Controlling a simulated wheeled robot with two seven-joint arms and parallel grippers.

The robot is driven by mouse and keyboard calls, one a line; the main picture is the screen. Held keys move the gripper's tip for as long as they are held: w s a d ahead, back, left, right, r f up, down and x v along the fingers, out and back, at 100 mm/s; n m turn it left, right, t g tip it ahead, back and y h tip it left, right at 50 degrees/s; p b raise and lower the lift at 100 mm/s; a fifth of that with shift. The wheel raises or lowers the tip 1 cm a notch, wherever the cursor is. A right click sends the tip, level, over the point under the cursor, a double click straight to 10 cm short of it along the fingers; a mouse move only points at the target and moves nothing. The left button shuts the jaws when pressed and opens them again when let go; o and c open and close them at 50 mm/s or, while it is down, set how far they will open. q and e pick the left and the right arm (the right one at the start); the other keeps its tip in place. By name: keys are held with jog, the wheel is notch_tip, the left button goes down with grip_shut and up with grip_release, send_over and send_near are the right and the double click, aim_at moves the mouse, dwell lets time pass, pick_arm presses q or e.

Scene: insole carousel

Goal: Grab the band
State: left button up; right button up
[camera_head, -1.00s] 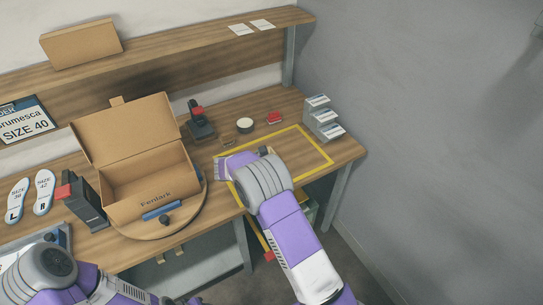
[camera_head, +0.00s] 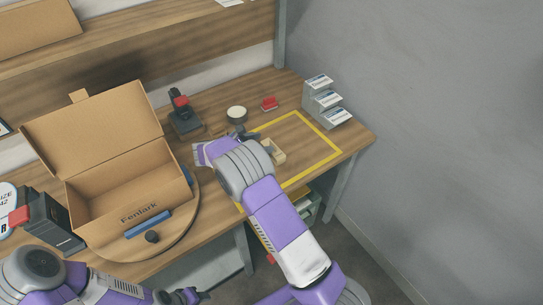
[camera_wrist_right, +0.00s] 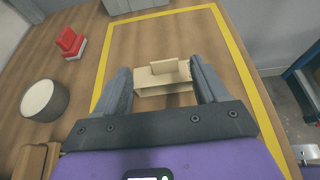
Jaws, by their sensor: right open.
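The band looks like a small cream-coloured piece (camera_head: 274,152) on the table inside the yellow outline, just right of my right gripper (camera_head: 247,137) in the head view. In the right wrist view the band (camera_wrist_right: 166,83) lies ahead, framed between the two grey fingers of my right gripper (camera_wrist_right: 161,78). These fingers are open and empty, and I cannot tell how far above the table they are. My left gripper (camera_head: 186,297) is at the bottom edge of the head view, away from the band. Its jaw state is unclear.
A yellow outline (camera_head: 318,126) marks a mostly bare table area. An open Fenlark box (camera_head: 126,212) stands on a round wooden turntable (camera_head: 188,222) to the left.

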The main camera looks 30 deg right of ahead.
aim_at(272, 144)
jog(key=shift+f, duration=0.6)
jog(key=shift+d+f+b, duration=0.1)
jog(key=shift+d+b, duration=0.05)
jog(key=shift+b, duration=0.2)
jog(key=b+x, duration=0.1)
jog(key=x, duration=0.6)
jog(key=shift+s+d, duration=0.15)
pick_arm(q)
notch_tip(272, 144, down, 2)
jog(key=shift+f, duration=0.2)
pick_arm(e)
jog(key=c, duration=1)
